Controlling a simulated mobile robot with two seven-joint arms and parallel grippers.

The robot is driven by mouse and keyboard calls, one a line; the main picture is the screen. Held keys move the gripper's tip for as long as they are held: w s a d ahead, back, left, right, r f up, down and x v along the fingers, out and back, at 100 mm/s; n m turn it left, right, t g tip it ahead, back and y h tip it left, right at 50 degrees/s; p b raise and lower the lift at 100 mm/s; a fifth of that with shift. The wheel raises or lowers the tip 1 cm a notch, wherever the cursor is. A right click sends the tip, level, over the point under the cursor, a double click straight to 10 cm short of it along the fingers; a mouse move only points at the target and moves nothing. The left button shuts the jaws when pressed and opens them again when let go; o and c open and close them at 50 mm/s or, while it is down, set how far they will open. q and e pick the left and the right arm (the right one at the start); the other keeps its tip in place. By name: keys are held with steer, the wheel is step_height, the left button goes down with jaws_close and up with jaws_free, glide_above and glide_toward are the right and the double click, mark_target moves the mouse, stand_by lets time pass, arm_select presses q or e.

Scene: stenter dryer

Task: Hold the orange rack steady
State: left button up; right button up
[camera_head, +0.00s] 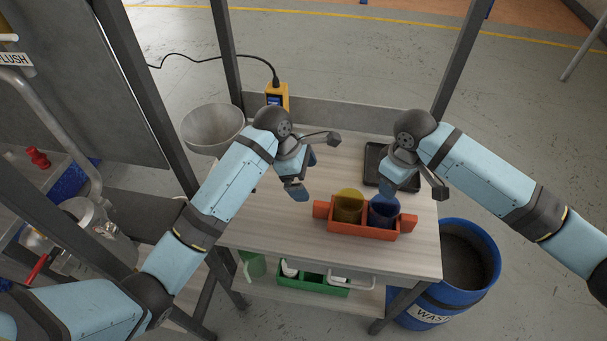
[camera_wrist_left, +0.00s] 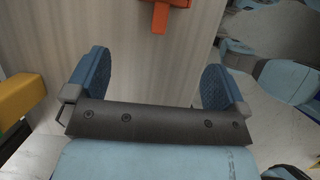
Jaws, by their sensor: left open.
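The orange rack (camera_head: 362,230) stands on the light wooden tabletop, with a handle at each end. It holds a yellow cup (camera_head: 348,208) and a blue cup (camera_head: 383,211). My left gripper (camera_head: 303,174) is open and empty above the table, left of and behind the rack, not touching it. In the left wrist view its blue fingers (camera_wrist_left: 154,82) stand wide apart, with the orange rack's end (camera_wrist_left: 160,14) beyond them at the top. My right gripper (camera_head: 396,178) is above the table just behind the rack's right part; its jaw opening does not show clearly.
A dark tray (camera_head: 372,160) lies at the table's back right. A yellow device (camera_head: 277,95) with a cable is at the back edge, and a metal bowl (camera_head: 212,128) is at the left. A blue waste drum (camera_head: 468,262) stands at the right. The tabletop (camera_head: 270,225) left of the rack is clear.

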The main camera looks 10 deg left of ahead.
mark_target(321, 204)
arm_select(q)
steer(key=x, duration=1.3)
steer(key=shift+f, duration=0.25)
steer(key=c, duration=0.7)
